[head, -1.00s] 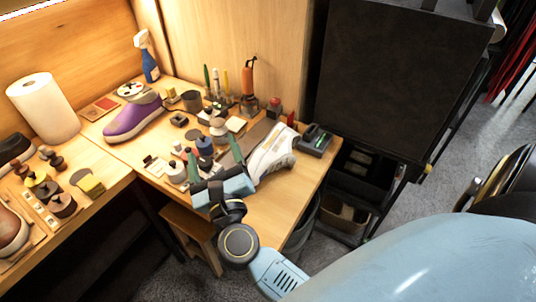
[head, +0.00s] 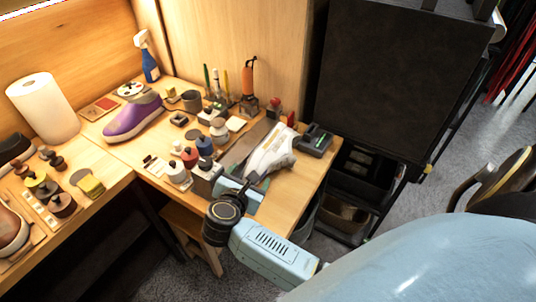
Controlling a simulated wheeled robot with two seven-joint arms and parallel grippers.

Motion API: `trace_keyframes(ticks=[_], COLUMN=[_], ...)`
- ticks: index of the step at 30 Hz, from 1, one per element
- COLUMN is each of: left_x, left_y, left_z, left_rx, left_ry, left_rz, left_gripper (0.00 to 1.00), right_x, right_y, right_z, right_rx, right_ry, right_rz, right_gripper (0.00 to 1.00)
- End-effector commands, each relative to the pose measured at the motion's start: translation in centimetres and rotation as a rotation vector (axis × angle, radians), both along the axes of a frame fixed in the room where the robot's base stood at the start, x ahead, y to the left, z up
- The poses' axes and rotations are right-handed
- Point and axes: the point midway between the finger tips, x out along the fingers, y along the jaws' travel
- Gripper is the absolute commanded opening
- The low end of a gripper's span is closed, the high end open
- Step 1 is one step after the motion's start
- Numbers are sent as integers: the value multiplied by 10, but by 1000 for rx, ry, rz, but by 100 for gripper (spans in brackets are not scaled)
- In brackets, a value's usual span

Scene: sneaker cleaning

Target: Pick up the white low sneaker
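The white low sneaker (head: 270,150) lies on the right part of the wooden bench, pointing obliquely away from me. Its near end is partly covered by my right gripper (head: 252,178). That gripper comes in from the lower right and is low over the bench at the sneaker's near end. Its dark green fingers are mostly hidden by its own light blue body and wrist. I cannot tell whether they are open or touch the sneaker. My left gripper is not in view.
Small bottles (head: 190,157) and jars stand close left of the sneaker. A dark device (head: 315,140) sits at its far right. A purple shoe (head: 133,118), a spray bottle (head: 148,62) and a paper roll (head: 43,107) are farther left. The bench's front right corner is bare.

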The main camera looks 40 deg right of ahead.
Motion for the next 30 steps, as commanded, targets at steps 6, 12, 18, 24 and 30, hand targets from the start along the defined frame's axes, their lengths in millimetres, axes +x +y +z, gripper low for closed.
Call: trace_keyframes(ticks=[6,12,18,24,30], left_x=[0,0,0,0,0], left_y=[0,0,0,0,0], left_z=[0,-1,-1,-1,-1], left_rx=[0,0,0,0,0], left_ry=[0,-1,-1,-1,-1], left_rz=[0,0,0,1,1], left_gripper=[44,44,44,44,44], right_x=[8,23,29,29,29], right_y=[-13,-34,-41,-41,-41], right_z=[-8,-25,-29,-29,-29], right_rx=[-5,-6,-1,-1,-1], right_ry=[0,-1,0,0,0], right_rz=[0,1,1,1,2], right_gripper=[77,77,77,71,45])
